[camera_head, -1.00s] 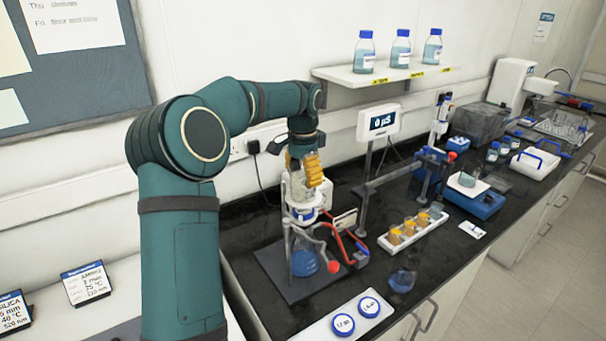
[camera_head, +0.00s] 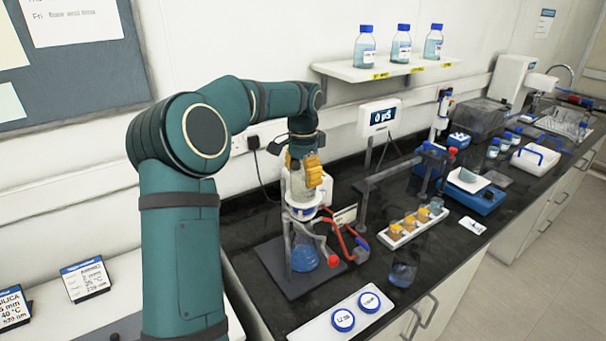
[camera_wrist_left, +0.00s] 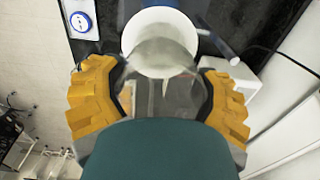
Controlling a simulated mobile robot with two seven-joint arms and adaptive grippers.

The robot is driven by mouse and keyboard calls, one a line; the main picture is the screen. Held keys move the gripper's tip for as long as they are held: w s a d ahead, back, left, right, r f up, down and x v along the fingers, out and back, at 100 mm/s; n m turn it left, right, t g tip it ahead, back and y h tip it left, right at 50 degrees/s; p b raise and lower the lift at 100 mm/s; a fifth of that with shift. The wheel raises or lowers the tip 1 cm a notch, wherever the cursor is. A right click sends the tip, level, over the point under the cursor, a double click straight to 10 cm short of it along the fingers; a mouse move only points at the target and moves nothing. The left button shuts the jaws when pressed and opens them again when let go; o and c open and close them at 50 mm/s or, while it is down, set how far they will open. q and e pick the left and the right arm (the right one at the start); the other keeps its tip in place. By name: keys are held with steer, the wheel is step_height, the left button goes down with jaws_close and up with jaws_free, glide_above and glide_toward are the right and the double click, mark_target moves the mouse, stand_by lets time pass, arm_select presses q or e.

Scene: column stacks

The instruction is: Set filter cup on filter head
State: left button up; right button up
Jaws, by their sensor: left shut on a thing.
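My left gripper (camera_head: 306,172) has yellow fingers and points down above the flask stand. It is shut on the clear filter cup (camera_head: 297,192), which also shows between the fingers in the left wrist view (camera_wrist_left: 163,58). The cup is upright, directly over the white filter head (camera_head: 303,212) on top of the flask (camera_head: 305,259) with blue liquid. The cup's lower edge is at or very close to the head; I cannot tell whether they touch. The fingers hide part of the cup. My right gripper is not in view.
A clamp with a red knob (camera_head: 334,260) and red tubing stand beside the flask. A meter (camera_head: 380,117) on a post is behind to the right. Lids lie on a white tray (camera_head: 322,335) in front.

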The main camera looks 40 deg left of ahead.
arm_select(q)
steer(key=shift+f, duration=0.4)
stand_by(1.2)
steer(key=o, duration=1.3)
steer(key=shift+c, duration=0.2)
steer(key=shift+f, duration=0.1)
steer(key=shift+r+p, duration=2.15)
steer(key=shift+r, duration=2.4)
